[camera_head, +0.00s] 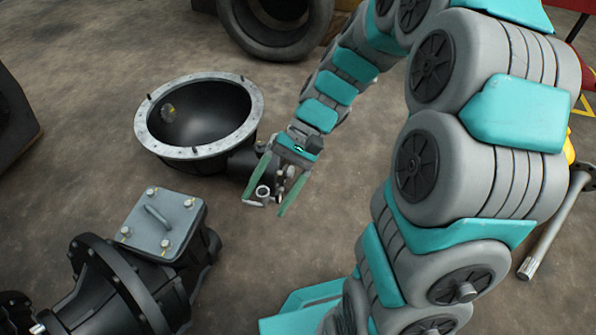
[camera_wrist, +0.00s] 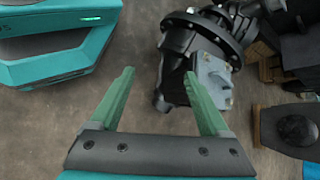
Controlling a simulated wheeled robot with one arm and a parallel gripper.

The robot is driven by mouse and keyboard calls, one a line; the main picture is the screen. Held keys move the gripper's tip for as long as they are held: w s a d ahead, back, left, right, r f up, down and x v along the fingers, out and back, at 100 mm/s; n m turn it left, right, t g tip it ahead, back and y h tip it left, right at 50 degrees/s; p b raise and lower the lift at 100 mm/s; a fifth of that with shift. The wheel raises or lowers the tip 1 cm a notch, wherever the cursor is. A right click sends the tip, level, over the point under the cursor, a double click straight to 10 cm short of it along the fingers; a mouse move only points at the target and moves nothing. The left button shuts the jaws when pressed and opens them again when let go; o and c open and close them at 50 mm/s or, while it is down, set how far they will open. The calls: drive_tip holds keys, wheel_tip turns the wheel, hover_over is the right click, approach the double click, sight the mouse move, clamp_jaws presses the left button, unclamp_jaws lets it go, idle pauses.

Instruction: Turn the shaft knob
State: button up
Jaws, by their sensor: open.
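I cannot tell for sure which part is the shaft knob. A black gearbox-like unit (camera_head: 110,275) lies at the lower left of the head view, with a grey bolted cover (camera_head: 160,225) that carries a short grey bar (camera_head: 157,215). The unit also shows at the top right of the wrist view (camera_wrist: 205,40), with its grey cover (camera_wrist: 213,80) right of my right finger. My gripper (camera_head: 265,205) is open, its green fingers spread, up and right of the unit.
A black bowl-shaped housing (camera_head: 200,150) with a pale rim lies behind my gripper. A tyre (camera_head: 275,30) lies at the back. A metal shaft (camera_head: 545,228) with a splined end lies at the right. Brown floor is clear between the unit and my arm.

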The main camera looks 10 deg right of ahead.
drive_tip(key=w+f+m+t+y, duration=0.1)
drive_tip(key=w+f+m+y, duration=0.35)
drive_tip(key=w, duration=0.55)
drive_tip(key=m+t+y+p, duration=0.1)
drive_tip(key=m+t+y, duration=0.2)
drive_tip(key=m+t, duration=1.05)
approach(293, 172)
drive_tip(key=shift+w+a+f, duration=0.15)
drive_tip(key=shift+w+f, duration=0.2)
drive_tip(key=shift+b+x, duration=0.6)
drive_tip(key=shift+x, duration=3.2)
clamp_jaws()
